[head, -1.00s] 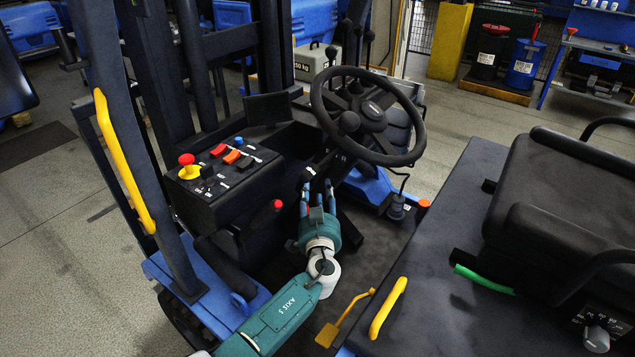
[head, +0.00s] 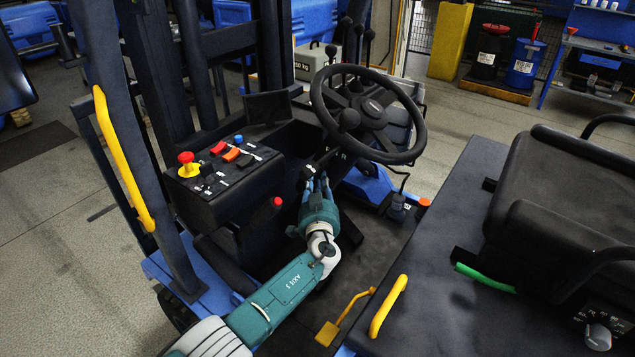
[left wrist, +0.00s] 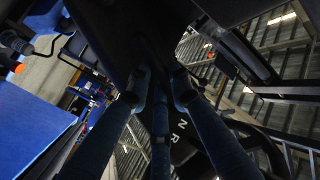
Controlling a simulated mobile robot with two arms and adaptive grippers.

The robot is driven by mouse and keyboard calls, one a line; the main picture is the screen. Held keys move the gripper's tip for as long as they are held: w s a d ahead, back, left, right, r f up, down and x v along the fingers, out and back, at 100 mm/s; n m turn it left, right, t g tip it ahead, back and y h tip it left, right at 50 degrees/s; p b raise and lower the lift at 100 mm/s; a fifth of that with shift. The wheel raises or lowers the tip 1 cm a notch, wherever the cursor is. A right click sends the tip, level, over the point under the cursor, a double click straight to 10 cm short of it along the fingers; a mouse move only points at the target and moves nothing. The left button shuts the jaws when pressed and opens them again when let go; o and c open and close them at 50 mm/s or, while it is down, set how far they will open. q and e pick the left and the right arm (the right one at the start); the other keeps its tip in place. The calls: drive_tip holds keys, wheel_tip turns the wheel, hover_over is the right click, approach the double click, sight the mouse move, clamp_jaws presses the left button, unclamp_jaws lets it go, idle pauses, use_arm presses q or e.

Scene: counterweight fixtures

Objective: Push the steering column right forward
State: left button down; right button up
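The steering column (head: 334,156) is a dark shaft housing that slopes down from under the black steering wheel (head: 378,146). My left gripper (head: 316,176) is just below the column's lower end, its fingers pointing up toward it. In the left wrist view my left gripper (left wrist: 159,80) shows its fingers spread apart, with the tips close to a dark surface that looks like the column (left wrist: 150,42). I cannot tell whether they touch it. Nothing is clearly held between the fingers. My right gripper is in neither view.
A control box (head: 228,178) with a red knob and switches stands left of the gripper. The seat (head: 560,190) is at the right. A yellow handle (head: 388,306) and a yellow pedal (head: 328,333) are near the floor opening. Yellow grab bar (head: 122,158) runs along the left post.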

use_arm(q)
drive_tip(key=w+a+r+n+p, duration=0.1)
drive_tip(key=w+a+r, duration=0.1)
drive_tip(key=w+a, duration=0.1)
drive_tip(key=shift+a+r+g, duration=0.25)
drive_tip(key=shift+a+g, duration=0.15)
drive_tip(key=shift+a, duration=0.45)
drive_tip(key=c, duration=1.6)
unclamp_jaws()
drive_tip(key=shift+d, duration=0.15)
drive_tip(key=shift+o, duration=0.2)
drive_tip(key=s+r, duration=0.1)
drive_tip(key=s, duration=1.1)
drive_tip(key=shift+d, duration=0.25)
